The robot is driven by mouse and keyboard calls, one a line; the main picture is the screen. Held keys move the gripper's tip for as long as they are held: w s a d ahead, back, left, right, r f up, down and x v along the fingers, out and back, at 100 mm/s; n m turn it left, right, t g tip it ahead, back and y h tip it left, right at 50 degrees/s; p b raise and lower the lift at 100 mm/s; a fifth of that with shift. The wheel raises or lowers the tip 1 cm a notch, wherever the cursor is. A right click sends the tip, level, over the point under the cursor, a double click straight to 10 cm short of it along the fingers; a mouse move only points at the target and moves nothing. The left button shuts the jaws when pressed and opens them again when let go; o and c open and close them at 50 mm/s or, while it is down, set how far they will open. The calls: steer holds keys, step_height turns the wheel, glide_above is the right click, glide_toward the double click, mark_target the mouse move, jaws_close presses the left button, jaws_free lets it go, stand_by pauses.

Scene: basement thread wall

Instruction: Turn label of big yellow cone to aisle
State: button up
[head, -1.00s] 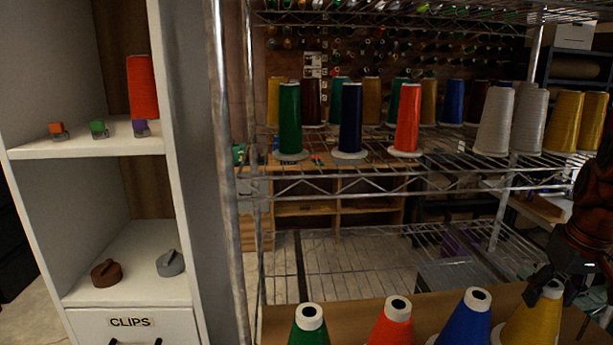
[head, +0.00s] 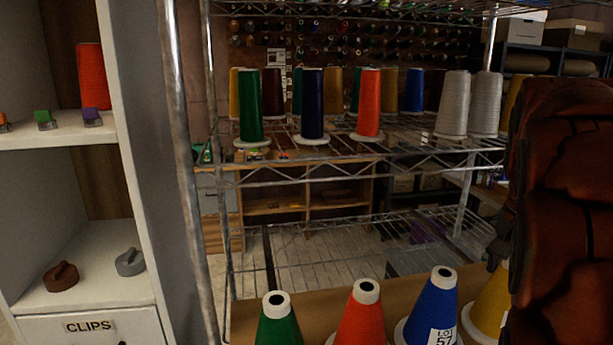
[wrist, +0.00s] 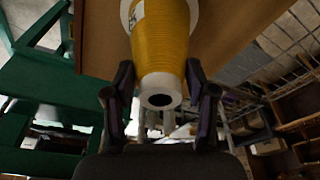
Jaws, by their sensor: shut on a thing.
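The big yellow cone (head: 488,303) stands at the right end of the near row in the head view, its right side hidden behind my arm. In the wrist view the yellow cone (wrist: 160,38) lies between the fingers of my gripper (wrist: 160,78), which is shut on it near its white top. A white label with dark marks (wrist: 137,13) shows on the cone's upper left in the wrist view. In the head view only a small white patch shows at the cone's right edge, and I cannot read it.
A blue cone (head: 432,305) with a white lot label stands close left of the yellow one. A red cone (head: 361,315) and a green cone (head: 278,322) stand further left. A wire rack (head: 340,160) with more cones is behind. A white cabinet (head: 90,275) is at left.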

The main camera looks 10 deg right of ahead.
steer(key=shift+f, duration=0.15)
stand_by(0.4)
steer(key=o, duration=1.3)
steer(key=shift+c, duration=0.2)
